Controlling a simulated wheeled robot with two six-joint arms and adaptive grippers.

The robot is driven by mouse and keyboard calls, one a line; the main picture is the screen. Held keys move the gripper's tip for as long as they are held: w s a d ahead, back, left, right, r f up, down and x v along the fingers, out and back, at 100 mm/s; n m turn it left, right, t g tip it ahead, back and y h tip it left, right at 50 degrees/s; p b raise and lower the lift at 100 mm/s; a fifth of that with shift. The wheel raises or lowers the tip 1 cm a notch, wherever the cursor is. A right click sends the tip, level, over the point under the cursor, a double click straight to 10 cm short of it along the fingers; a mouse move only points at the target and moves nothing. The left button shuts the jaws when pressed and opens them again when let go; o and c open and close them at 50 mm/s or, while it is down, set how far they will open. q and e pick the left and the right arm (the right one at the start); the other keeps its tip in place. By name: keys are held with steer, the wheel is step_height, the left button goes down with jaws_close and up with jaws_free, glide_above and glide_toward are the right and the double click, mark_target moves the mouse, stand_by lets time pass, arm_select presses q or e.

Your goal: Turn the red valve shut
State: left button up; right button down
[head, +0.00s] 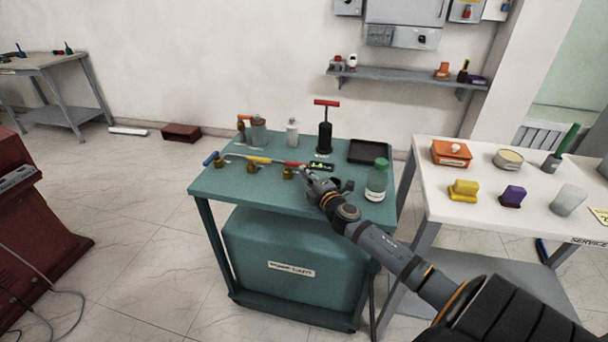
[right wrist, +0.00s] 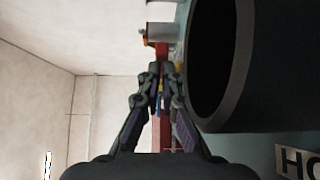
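The red valve handle (head: 292,164) lies on the pipe at the back of the teal cart's top, right of the yellow valve handle (head: 259,160) and the blue one (head: 210,158). My right gripper (head: 307,173) is at the right end of the red handle. In the right wrist view the fingertips (right wrist: 159,72) are close together with a narrow gap, and a red part (right wrist: 161,50) shows right at the tips. I cannot tell whether the fingers press on it. My left gripper is in neither view.
The teal cart (head: 207,187) also bears a black pump with a red T-handle (head: 325,128), a black tray (head: 369,152) and a green-capped bottle (head: 377,182) close to my right wrist. A white table (head: 480,215) with small objects stands to the right.

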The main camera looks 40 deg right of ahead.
steer(key=shift+d+r, duration=0.25)
steer(key=shift+s+f, duration=0.1)
steer(key=shift+s, duration=0.1)
steer(key=s, duration=0.3)
steer(key=s+a, duration=0.1)
steer(key=s, duration=0.3)
steer(key=s+a, duration=0.1)
steer(key=s, duration=0.3)
steer(key=shift+f, duration=0.2)
steer(key=shift+s+a+r, duration=0.1)
steer(key=shift+s+a, duration=0.05)
steer(key=shift+s, duration=0.15)
